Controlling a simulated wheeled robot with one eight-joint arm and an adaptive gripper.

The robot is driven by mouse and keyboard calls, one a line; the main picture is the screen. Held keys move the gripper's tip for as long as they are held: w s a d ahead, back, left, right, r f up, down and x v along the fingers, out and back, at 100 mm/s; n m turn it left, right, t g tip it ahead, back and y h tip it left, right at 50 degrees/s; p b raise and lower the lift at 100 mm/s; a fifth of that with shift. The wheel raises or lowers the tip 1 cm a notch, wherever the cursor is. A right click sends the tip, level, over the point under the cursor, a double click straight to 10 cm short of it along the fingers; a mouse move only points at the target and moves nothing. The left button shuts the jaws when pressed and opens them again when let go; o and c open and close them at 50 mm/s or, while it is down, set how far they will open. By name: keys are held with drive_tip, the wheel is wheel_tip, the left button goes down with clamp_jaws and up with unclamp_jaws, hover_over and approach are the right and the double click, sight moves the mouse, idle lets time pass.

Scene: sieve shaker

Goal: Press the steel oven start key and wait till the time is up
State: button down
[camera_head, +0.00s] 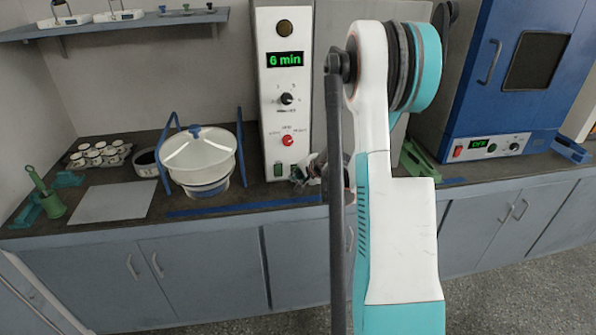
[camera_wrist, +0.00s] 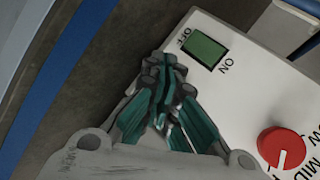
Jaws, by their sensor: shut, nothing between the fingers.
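A tall white control panel (camera_head: 264,90) stands at the back of the counter. Its display (camera_head: 284,60) reads "6 min" in green, and the round lamp (camera_head: 284,28) above looks dark. Low on the panel is a green key (camera_head: 278,168). In the wrist view the green key (camera_wrist: 204,50) sits between OFF and ON labels. My gripper (camera_head: 308,170) is low beside the panel's right edge, partly hidden by my arm. In the wrist view my gripper (camera_wrist: 168,62) is shut and empty, its tips near the green key. Whether they touch it cannot be told.
A red knob (camera_head: 287,141) and a black knob (camera_head: 286,98) are above the key. A white lidded pot with blue handles (camera_head: 200,155) stands left of the panel. A blue oven (camera_head: 520,75) with its own small display (camera_head: 483,144) stands right. My arm hides the middle.

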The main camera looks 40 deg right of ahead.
drive_tip(key=shift+w+d, duration=0.3)
drive_tip(key=shift+w, duration=0.15)
idle(0.8)
drive_tip(key=shift+s+a, duration=0.1)
drive_tip(key=shift+s, duration=0.05)
drive_tip(key=shift+s+a+b, duration=0.3)
drive_tip(key=shift+s+a, duration=0.1)
drive_tip(key=shift+s, duration=0.25)
drive_tip(key=shift+s+a+b, duration=0.15)
drive_tip(key=shift+s+a, duration=0.3)
drive_tip(key=shift+s, duration=0.25)
drive_tip(key=shift+s+a+b, duration=0.2)
drive_tip(key=shift+s+a, duration=0.25)
drive_tip(key=shift+s, duration=0.3)
drive_tip(key=shift+s+a+b, duration=0.15)
drive_tip(key=shift+s+a, duration=0.3)
drive_tip(key=shift+s, duration=0.25)
